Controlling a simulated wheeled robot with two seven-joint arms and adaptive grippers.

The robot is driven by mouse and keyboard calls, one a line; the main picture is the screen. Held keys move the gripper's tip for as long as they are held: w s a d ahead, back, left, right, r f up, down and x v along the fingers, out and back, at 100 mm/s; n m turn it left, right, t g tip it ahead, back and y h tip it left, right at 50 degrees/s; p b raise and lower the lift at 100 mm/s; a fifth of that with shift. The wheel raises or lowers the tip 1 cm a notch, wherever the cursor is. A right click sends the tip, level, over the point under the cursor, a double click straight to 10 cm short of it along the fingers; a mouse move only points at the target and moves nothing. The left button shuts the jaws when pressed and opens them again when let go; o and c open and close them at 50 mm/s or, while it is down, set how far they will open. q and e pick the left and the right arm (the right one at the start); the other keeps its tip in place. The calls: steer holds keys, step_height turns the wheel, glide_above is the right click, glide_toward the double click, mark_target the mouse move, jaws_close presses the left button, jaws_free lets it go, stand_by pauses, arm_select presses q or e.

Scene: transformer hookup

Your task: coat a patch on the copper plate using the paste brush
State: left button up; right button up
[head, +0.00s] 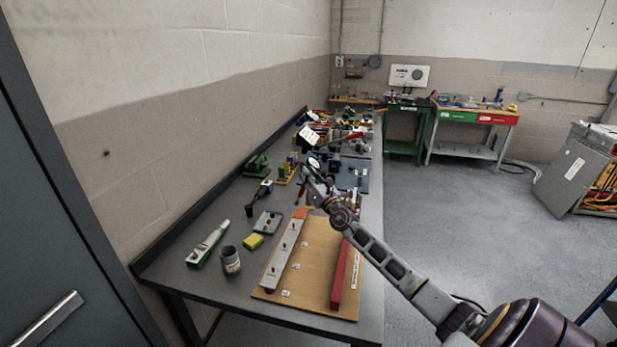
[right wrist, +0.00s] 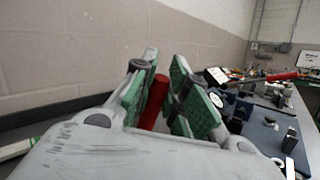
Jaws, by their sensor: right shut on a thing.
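My right gripper (head: 314,178) is over the workbench, above the far end of a brown board (head: 318,262). In the right wrist view its green-padded fingers (right wrist: 160,95) are shut on a red handle (right wrist: 153,103), which looks like the paste brush. A bit of red (head: 300,194) shows below the gripper in the head view. The bristles are hidden or too small to tell. A small orange-coloured piece (head: 300,213) lies at the far end of a grey bar on the board; I cannot tell whether it is the copper plate. My left gripper is not in view.
A grey cup (head: 230,261), a yellow sponge (head: 253,241), a white-green tube (head: 207,246) and a small grey plate (head: 267,222) lie left of the board. The board carries a grey bar (head: 284,255) and a red bar (head: 340,275). Several tools crowd the bench's far end.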

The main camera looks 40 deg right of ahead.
steer(key=shift+f+b, duration=0.6)
steer(key=shift+f, duration=0.15)
step_height(320, 180, down, 2)
steer(key=shift+f+b, duration=0.25)
steer(key=shift+b, duration=0.8)
steer(key=shift+f+b, duration=0.35)
steer(key=shift+d, duration=0.1)
stand_by(0.6)
